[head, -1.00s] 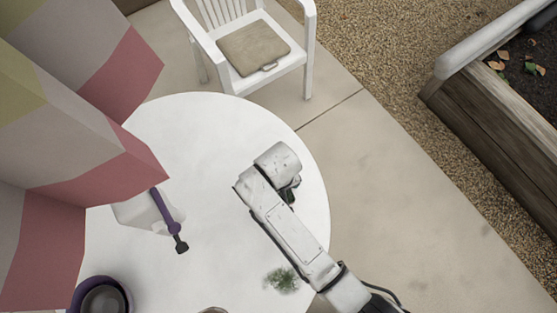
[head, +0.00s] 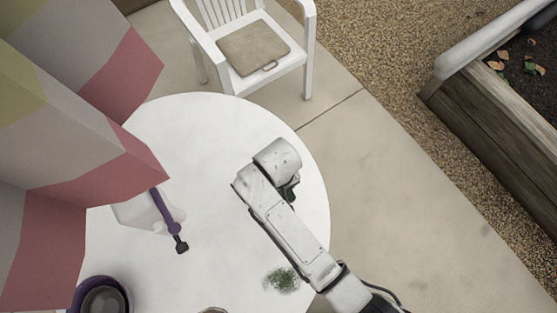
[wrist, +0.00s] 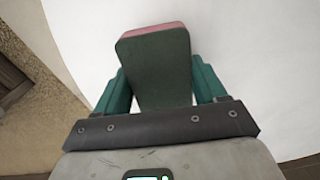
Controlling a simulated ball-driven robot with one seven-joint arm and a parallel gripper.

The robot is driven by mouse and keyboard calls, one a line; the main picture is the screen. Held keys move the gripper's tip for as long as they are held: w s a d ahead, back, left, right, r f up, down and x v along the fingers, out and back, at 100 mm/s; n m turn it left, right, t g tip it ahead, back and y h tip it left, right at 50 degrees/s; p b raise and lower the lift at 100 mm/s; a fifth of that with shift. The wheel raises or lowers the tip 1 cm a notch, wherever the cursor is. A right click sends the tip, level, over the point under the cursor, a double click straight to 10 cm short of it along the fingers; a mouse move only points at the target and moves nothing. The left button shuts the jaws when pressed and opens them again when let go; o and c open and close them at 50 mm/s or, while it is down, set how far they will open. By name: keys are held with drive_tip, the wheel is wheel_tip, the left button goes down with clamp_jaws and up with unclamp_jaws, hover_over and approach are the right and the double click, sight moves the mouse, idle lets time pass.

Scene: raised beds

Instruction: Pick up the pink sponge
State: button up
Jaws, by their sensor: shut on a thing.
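The sponge (wrist: 158,68) shows in the wrist view as a block with a dark green face and a pink layer along its far edge. It sits between the two green fingers of my gripper (wrist: 160,88), which is shut on it. White table surface shows behind it; I cannot tell how far above the table the sponge is. In the head view my arm covers the sponge, and only a small dark part of my gripper (head: 290,190) shows beside the wrist.
The round white table (head: 225,130) holds a white container with a purple strap (head: 150,212), a purple bowl (head: 103,297) and a green tuft (head: 281,280). A large patterned shape (head: 70,140) blocks the left. A white chair (head: 255,50) stands behind; a raised bed (head: 500,130) is at right.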

drive_tip(key=s+a+r, duration=0.2)
drive_tip(key=s+r, duration=0.2)
drive_tip(key=r, duration=0.3)
drive_tip(key=shift+s+r, duration=0.15)
drive_tip(key=shift+s, duration=0.2)
drive_tip(key=s+a+r, duration=0.1)
drive_tip(key=s, duration=0.1)
drive_tip(key=s+a+r, duration=0.1)
drive_tip(key=s, duration=0.2)
drive_tip(key=s+a+r, duration=0.1)
drive_tip(key=s, duration=0.1)
drive_tip(key=shift+s+r+p, duration=0.15)
drive_tip(key=shift+r+p, duration=0.15)
drive_tip(key=shift+r, duration=0.05)
drive_tip(key=shift+c, duration=0.6)
drive_tip(key=shift+s+a+r, duration=0.1)
drive_tip(key=shift+s+a, duration=0.1)
drive_tip(key=shift+s, duration=0.3)
